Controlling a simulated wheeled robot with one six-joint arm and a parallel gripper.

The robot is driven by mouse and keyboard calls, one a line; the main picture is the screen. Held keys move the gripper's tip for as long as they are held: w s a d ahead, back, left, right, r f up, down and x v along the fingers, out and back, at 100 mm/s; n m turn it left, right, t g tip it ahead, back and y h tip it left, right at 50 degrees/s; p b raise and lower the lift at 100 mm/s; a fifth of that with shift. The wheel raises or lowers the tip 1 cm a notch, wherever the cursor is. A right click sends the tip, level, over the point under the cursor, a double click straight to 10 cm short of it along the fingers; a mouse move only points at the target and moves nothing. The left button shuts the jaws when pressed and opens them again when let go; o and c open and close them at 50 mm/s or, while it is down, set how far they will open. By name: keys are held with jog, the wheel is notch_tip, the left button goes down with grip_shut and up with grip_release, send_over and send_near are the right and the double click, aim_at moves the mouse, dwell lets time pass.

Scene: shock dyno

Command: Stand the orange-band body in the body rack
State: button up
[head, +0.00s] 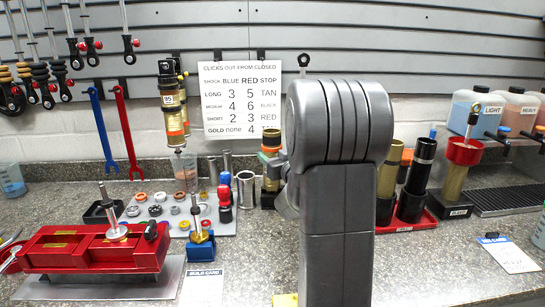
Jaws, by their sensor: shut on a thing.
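A gold body with a red top (461,160) stands in a black holder further right. A red fixture (90,250) is at left. A grey parts tray (165,222) lies at middle left. Bottles (475,112) stand at back right. The front right counter has clear room.

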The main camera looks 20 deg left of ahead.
jog(key=shift+f+b, duration=0.4)
jog(key=shift+f, duration=0.15)
jog(key=o, duration=1.4)
jog(key=shift+s+d+f, duration=0.1)
jog(key=b+v, duration=0.1)
jog(key=v, duration=1.2)
jog(key=shift+s+d, duration=0.2)
